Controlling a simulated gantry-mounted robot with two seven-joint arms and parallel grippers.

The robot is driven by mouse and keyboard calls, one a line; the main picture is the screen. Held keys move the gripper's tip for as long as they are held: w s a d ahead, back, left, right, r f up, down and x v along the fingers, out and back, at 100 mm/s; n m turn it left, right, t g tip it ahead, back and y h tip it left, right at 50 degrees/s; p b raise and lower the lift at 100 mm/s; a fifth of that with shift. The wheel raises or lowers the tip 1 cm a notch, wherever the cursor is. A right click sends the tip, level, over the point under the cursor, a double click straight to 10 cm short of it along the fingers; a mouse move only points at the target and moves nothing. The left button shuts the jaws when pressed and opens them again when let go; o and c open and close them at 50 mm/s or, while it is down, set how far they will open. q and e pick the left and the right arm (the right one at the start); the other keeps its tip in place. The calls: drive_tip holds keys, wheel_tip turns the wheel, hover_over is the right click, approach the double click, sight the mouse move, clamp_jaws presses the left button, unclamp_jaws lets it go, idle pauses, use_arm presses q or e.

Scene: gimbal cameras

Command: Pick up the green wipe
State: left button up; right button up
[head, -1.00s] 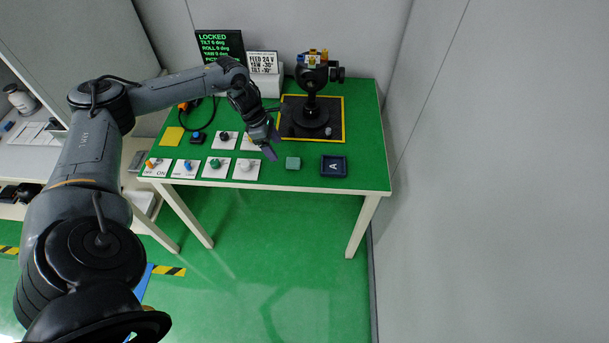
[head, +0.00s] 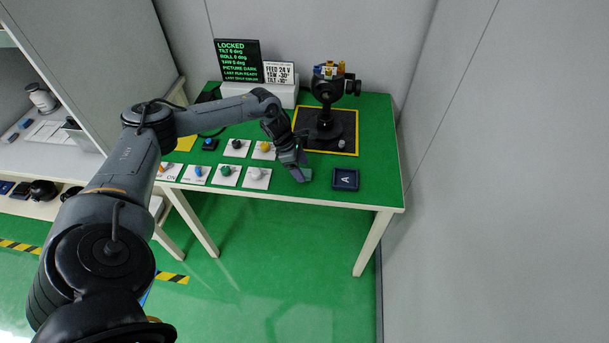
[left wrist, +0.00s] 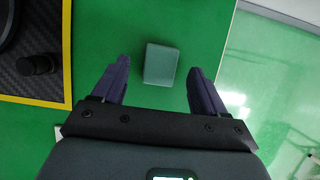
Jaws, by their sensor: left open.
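The green wipe (left wrist: 161,64) is a small grey-green block lying on the green table top. In the left wrist view it lies between and just ahead of the two fingers of my left gripper (left wrist: 157,82), with a gap on each side. In the head view the left gripper (head: 299,176) is over the wipe (head: 306,173) and partly hides it. The left gripper is open and empty. Its height above the table is hard to tell. My right gripper is not in view.
A dark tray marked A (head: 345,180) is right of the wipe. A black gimbal (head: 325,115) stands behind on a yellow-edged mat (head: 349,142). Several knob plates (head: 257,178) lie to the left. The table's front edge (head: 330,200) is close to the wipe.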

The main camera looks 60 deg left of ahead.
sight(304, 173)
use_arm(q)
drive_tip(key=shift+x, duration=0.95)
drive_tip(key=c, duration=1.1)
drive_tip(key=shift+r, duration=0.15)
drive_tip(key=shift+r, duration=0.55)
drive_tip(key=r, duration=0.3)
drive_tip(key=shift+d+r+p, duration=0.1)
drive_tip(key=shift+d+p, duration=0.1)
drive_tip(key=shift+p, duration=0.15)
drive_tip(key=d+r, duration=0.2)
drive_tip(key=d, duration=0.1)
drive_tip(key=d+r+p, duration=0.1)
drive_tip(key=d+r, duration=0.1)
drive_tip(key=d, duration=0.2)
drive_tip(key=w+d+r, duration=0.1)
drive_tip(key=d+r, duration=0.1)
drive_tip(key=d, duration=0.2)
drive_tip(key=shift+r, duration=0.25)
